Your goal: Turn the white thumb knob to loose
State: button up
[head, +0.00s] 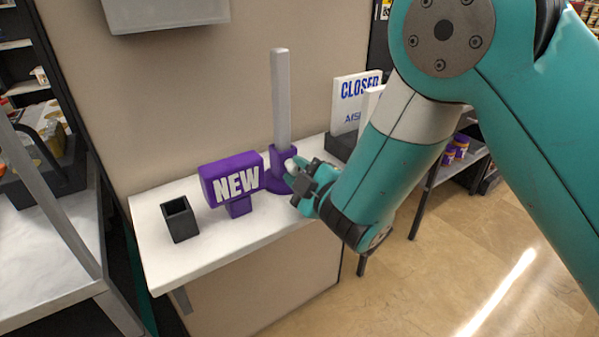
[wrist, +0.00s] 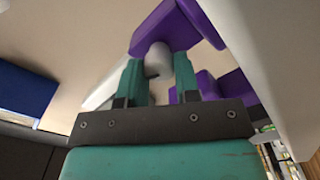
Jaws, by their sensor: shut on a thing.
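The white thumb knob (wrist: 158,58) sticks out from the side of a purple stand (wrist: 172,28). In the head view the purple stand (head: 279,180) holds an upright pale post (head: 281,95), and the knob (head: 291,164) shows only in part beside my gripper. My gripper (wrist: 158,72) has its two teal fingers on either side of the knob and is shut on it. In the head view my gripper (head: 296,175) reaches the stand from the right, and the fingertips are partly hidden.
A purple NEW sign (head: 233,180) stands just left of the stand on the white shelf (head: 222,231). A black open box (head: 180,219) stands further left. A CLOSED sign (head: 352,103) stands behind, to the right. The shelf's front strip is clear.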

jog(key=n, duration=0.3)
jog(key=shift+f+n, duration=0.1)
jog(key=shift+n, duration=0.4)
jog(key=o, duration=0.9)
jog(key=shift+o, duration=0.2)
